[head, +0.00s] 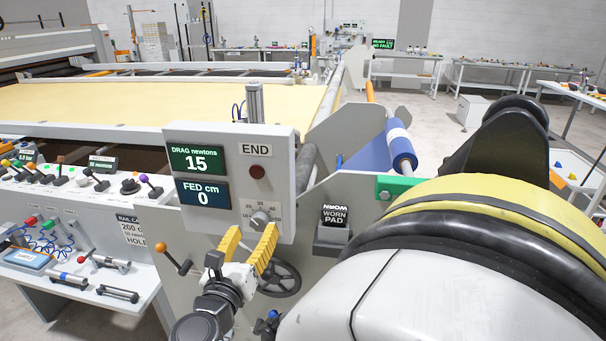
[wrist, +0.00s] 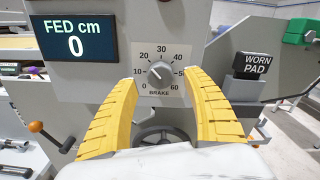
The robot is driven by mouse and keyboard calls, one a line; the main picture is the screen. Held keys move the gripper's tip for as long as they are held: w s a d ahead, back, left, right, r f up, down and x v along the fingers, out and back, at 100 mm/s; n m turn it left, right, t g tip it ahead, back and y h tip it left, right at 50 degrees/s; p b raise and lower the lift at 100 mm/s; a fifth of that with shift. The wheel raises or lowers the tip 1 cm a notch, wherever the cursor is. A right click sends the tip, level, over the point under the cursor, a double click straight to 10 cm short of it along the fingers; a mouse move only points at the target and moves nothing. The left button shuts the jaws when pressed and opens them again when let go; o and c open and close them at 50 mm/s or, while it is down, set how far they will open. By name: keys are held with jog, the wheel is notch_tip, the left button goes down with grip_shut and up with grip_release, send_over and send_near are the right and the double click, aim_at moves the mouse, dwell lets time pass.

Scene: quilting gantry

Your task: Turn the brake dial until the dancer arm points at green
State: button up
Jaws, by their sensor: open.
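The brake dial (wrist: 160,74) is a grey knob on a white scale marked 0 to 60 and labelled BRAKE. It also shows on the panel in the head view (head: 261,218). Its pointer is too small to read surely. My gripper (head: 249,240) is open, its yellow fingers apart. In the wrist view the fingers (wrist: 161,80) stand on either side of the dial, with nothing between them but the view of it; I cannot tell whether they touch it. I cannot make out the dancer arm or its green mark for certain.
The control panel (head: 281,142) reads DRAG newtons 15 and FED cm 0, with a red END lamp (head: 258,172). A WORN PAD holder (head: 334,224), a black handwheel (head: 281,280) and an orange-knobbed lever (head: 161,247) are nearby. A green block (head: 398,187) sits on the frame.

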aim_at(258, 223)
jog(key=shift+w+d, duration=0.15)
jog(key=shift+w, duration=1.75)
jog(key=c, duration=1.2)
jog(key=shift+o, duration=0.2)
